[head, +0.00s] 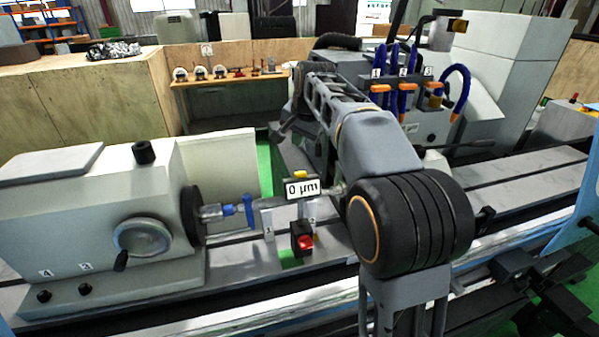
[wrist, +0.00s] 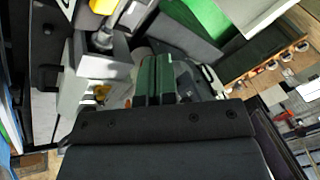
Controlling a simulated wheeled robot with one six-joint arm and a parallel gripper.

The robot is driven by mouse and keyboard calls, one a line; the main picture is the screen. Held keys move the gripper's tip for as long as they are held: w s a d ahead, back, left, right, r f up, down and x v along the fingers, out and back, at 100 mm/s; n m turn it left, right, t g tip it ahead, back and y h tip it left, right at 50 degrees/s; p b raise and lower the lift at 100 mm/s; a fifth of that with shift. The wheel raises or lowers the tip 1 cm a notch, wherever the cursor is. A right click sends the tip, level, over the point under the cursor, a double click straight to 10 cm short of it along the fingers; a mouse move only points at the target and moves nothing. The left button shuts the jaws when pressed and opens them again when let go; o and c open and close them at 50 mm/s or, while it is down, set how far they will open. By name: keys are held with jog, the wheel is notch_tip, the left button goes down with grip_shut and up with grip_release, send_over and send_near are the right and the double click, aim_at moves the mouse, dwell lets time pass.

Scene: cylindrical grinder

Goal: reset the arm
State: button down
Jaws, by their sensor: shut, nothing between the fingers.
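My gripper (wrist: 153,68) shows in the middle of the wrist view, beyond the dark wrist housing. Its two narrow greenish fingers lie side by side, shut, with nothing held between them. In the head view my arm rises from the big black joint at the lower right and reaches away over the grinder bed. The gripper end is hard to make out there, against the dark machine parts.
The grinder's workhead (head: 90,215) stands at left, with a workpiece (head: 270,202) in line with it. A "0 µm" display (head: 302,188) and a red button (head: 305,242) are close to my arm. Blue coolant hoses (head: 403,68) rise behind. A wooden bench (head: 235,78) holds gauges.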

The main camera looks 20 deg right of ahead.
dwell(0.5)
jog(key=s+f+n+b, duration=0.1)
jog(key=s+f+n, duration=0.1)
jog(key=s+f, duration=0.3)
jog(key=s+f+n+b, duration=0.2)
jog(key=s+f, duration=0.4)
jog(key=s, duration=0.6)
jog(key=s+f+n+b, duration=0.1)
jog(key=s+f+n, duration=0.3)
jog(key=s, duration=0.5)
notch_tip(320, 180, down, 2)
jog(key=shift+s+a+f+h, duration=0.25)
jog(key=shift+s+a+h, duration=0.1)
jog(key=shift+a+h, duration=0.1)
jog(key=shift+a, duration=0.1)
